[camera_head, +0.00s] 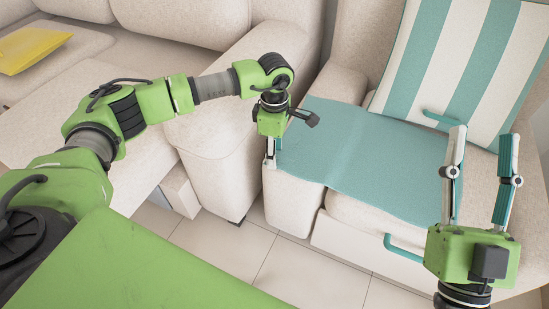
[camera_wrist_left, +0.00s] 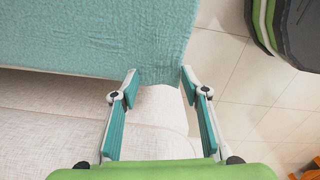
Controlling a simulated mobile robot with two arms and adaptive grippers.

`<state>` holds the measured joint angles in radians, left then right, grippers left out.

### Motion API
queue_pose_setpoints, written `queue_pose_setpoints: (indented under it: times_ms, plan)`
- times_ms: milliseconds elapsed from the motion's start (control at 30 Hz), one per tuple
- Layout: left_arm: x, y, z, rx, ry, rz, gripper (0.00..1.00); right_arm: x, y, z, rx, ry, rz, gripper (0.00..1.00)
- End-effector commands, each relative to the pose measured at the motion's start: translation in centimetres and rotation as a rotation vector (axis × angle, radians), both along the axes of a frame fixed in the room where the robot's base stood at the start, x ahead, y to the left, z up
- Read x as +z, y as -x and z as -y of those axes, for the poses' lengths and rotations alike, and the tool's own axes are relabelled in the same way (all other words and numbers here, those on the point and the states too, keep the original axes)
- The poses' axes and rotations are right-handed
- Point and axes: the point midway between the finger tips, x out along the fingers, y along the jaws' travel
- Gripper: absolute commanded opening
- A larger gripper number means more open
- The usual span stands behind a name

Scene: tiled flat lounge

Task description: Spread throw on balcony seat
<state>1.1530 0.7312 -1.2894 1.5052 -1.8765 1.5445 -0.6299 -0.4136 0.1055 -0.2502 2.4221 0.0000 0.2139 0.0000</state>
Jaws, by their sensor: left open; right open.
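The teal throw (camera_head: 365,150) lies mostly flat across the seat of the beige armchair (camera_head: 285,200), reaching over its left arm. My left gripper (camera_head: 270,158) points down at the throw's left edge. In the left wrist view, my left gripper (camera_wrist_left: 158,76) is open, with a corner of the throw (camera_wrist_left: 90,35) between its fingertips; I cannot tell whether they touch it. My right gripper (camera_head: 482,145) is open and empty over the right part of the seat, fingers pointing up in the picture. It hides part of the throw's right side.
A teal-and-white striped cushion (camera_head: 455,60) leans on the chair back, beyond the right gripper. A teal loop (camera_head: 402,250) shows at the seat front. A beige sofa (camera_head: 190,60) with a yellow item (camera_head: 30,48) stands left. Tiled floor (camera_head: 310,270) is clear in front.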

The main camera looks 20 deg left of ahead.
Motion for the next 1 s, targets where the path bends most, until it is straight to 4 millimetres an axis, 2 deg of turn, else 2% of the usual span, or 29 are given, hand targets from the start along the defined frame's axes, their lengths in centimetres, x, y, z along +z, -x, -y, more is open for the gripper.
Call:
queue_pose_setpoints:
  times_ms: [533,867,1000]
  plan:
    - [-0.55,0.05,0.02,0.0,-0.001,-0.001,0.42,-0.01,0.0,0.0,0.0,0.0,0.0,0.42]
    - [-0.64,0.13,0.01,-0.001,-0.001,-0.004,0.0,-0.03,0.0,0.0,0.0,0.0,0.0,0.42]
    - [-0.65,0.14,-0.01,0.0,-0.001,-0.004,0.0,-0.03,0.0,0.0,0.0,0.0,0.0,0.42]
